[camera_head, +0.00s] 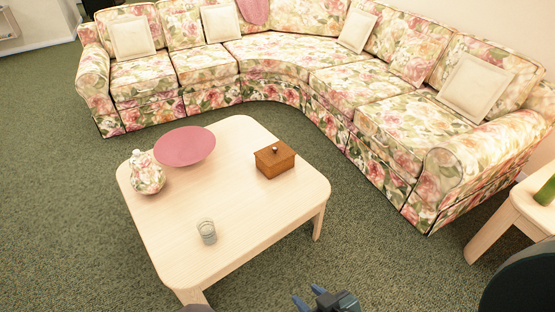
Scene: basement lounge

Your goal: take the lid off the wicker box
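The wicker box (276,164) is a small brown box near the right corner of the pale wooden coffee table (230,232). Its lid (274,153) is on top, with a small knob on it. My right gripper (308,300) shows at the bottom edge, in front of the table and well apart from the box. Its two blue-tipped fingers are spread apart with nothing seen between them. My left gripper is not in view.
A pink bowl (185,146), a floral vase (146,173) and a glass (207,232) stand on the same table. A floral corner sofa (270,52) curves behind it. A side table (520,215) with a green object (546,191) is at the right. Green carpet is clear at left.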

